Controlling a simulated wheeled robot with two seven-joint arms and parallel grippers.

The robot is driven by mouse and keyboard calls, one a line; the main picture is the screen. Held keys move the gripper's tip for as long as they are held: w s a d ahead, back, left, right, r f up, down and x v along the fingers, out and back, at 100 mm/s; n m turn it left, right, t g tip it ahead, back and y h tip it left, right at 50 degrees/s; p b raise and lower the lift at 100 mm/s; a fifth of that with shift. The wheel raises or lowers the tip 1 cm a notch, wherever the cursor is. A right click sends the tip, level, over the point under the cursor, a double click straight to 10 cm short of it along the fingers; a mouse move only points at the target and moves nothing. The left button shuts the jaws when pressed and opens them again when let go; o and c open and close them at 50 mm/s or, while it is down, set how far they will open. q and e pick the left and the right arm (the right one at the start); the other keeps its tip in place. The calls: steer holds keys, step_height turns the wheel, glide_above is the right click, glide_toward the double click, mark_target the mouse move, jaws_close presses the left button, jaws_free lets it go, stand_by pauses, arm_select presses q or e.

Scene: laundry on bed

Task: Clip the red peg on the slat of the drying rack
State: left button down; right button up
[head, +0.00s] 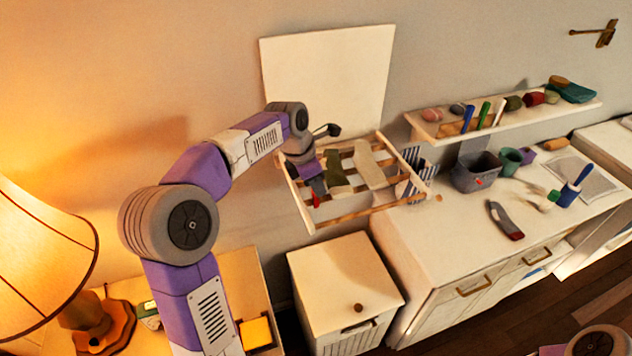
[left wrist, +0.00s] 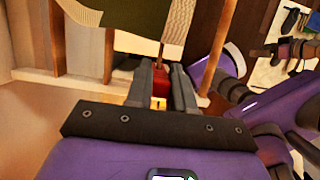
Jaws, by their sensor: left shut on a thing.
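My left gripper (head: 316,192) is at the left part of the drying rack (head: 352,215), near its front rail. It is shut on the red peg (head: 316,201), which shows as a small red bit below the fingers. In the left wrist view the red peg (left wrist: 161,79) sits between the two dark fingers (left wrist: 160,88). A wooden slat (left wrist: 109,55) of the rack stands left of the fingers there. I cannot tell whether the peg touches a slat. My right gripper is out of view.
A green sock (head: 335,168) and a beige cloth (head: 369,166) hang over the rack's slats, close to my left gripper. A striped cloth (head: 413,178) is at its right end. A white hamper (head: 343,270) stands below. A dresser (head: 440,240) stands to the right.

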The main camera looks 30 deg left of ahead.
arm_select(q)
steer(key=shift+f+b, duration=0.5)
steer(key=shift+f, duration=0.4)
steer(key=c, duration=0.9)
jaws_free()
steer(key=p+v, duration=0.1)
steer(key=v, duration=0.6)
steer(key=shift+r, duration=0.3)
steer(key=shift+s+a+f, duration=0.1)
steer(key=shift+s, duration=0.05)
